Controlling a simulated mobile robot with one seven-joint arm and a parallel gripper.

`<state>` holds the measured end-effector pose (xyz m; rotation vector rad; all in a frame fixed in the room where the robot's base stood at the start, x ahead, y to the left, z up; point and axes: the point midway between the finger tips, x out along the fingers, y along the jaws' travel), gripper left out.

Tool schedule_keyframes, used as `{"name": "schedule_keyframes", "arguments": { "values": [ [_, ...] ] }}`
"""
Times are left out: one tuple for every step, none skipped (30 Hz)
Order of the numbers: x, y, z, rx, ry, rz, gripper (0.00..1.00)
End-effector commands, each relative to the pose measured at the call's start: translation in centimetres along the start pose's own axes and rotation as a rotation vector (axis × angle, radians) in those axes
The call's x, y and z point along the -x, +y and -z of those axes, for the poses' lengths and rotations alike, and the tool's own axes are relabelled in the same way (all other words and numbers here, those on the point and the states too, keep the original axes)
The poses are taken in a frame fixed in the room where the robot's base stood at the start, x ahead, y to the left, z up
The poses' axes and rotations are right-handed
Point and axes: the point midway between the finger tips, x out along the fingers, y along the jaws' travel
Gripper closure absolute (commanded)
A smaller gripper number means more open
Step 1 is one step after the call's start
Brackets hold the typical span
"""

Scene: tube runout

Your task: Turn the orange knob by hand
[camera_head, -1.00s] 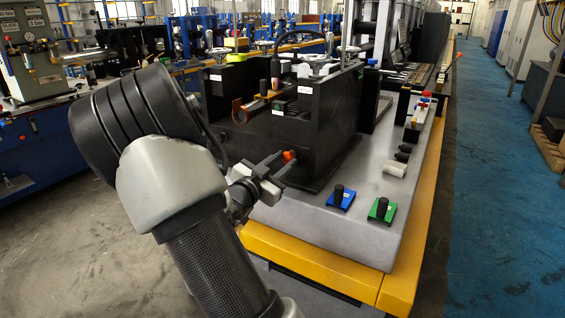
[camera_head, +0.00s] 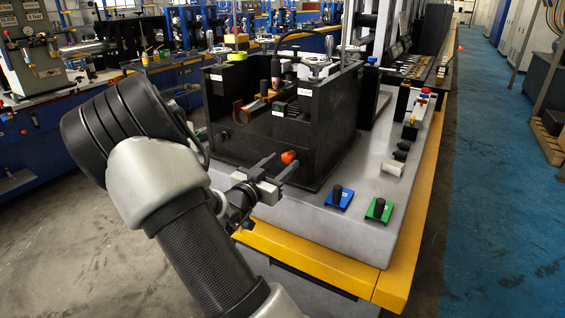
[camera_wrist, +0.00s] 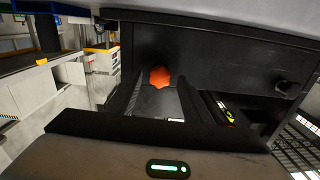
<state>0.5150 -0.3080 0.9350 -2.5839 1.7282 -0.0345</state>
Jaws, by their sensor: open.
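The orange knob (camera_head: 288,157) sits on the front face of the black box housing (camera_head: 312,165), low down. My gripper (camera_head: 279,166) is open in front of that face, its two fingers pointing at it. In the head view the knob shows near the tip of the right finger. In the wrist view the lobed knob (camera_wrist: 160,77) shows beyond and roughly between the two fingertips (camera_wrist: 158,82). No contact between fingers and knob can be made out; the exact gap is unclear.
A blue block with a black knob (camera_head: 339,197) and a green block with a black knob (camera_head: 379,210) stand on the grey machine bed (camera_head: 325,225), right of my gripper. A yellow edge (camera_head: 300,262) borders the bed. A dark round knob (camera_wrist: 284,86) also sits on the housing.

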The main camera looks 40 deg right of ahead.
Motion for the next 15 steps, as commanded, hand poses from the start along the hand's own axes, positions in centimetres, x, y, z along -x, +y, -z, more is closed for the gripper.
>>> {"name": "schedule_keyframes", "arguments": {
  "values": [
    [0.6,-0.1,0.1,0.0,-0.001,0.002,0.55],
    [0.9,-0.1,0.1,0.001,-0.001,0.003,0.55],
    [1.3,-0.1,0.1,0.001,-0.002,0.004,0.55],
    [1.6,-0.1,0.1,0.001,-0.002,0.004,0.55],
    [1.9,-0.1,0.1,0.001,-0.002,0.003,0.55],
    [2.3,-0.1,0.1,0.001,-0.001,0.002,0.55],
    [2.6,-0.1,0.1,0.001,-0.001,0.002,0.55],
    [2.9,-0.1,0.1,0.001,-0.001,0.003,0.55],
    [3.3,-0.1,0.1,0.001,-0.001,0.003,0.55],
    [3.6,-0.1,0.1,0.001,-0.001,0.003,0.55],
    [3.9,-0.1,0.1,0.0,-0.001,0.002,0.55],
    [4.2,-0.1,0.1,0.0,-0.001,0.002,0.55],
    [4.5,-0.1,0.1,0.0,-0.001,0.003,0.55],
    [4.6,-0.1,0.1,0.0,-0.001,0.003,0.55],
    [4.8,-0.1,0.1,0.0,-0.001,0.003,0.55]
  ]
}}
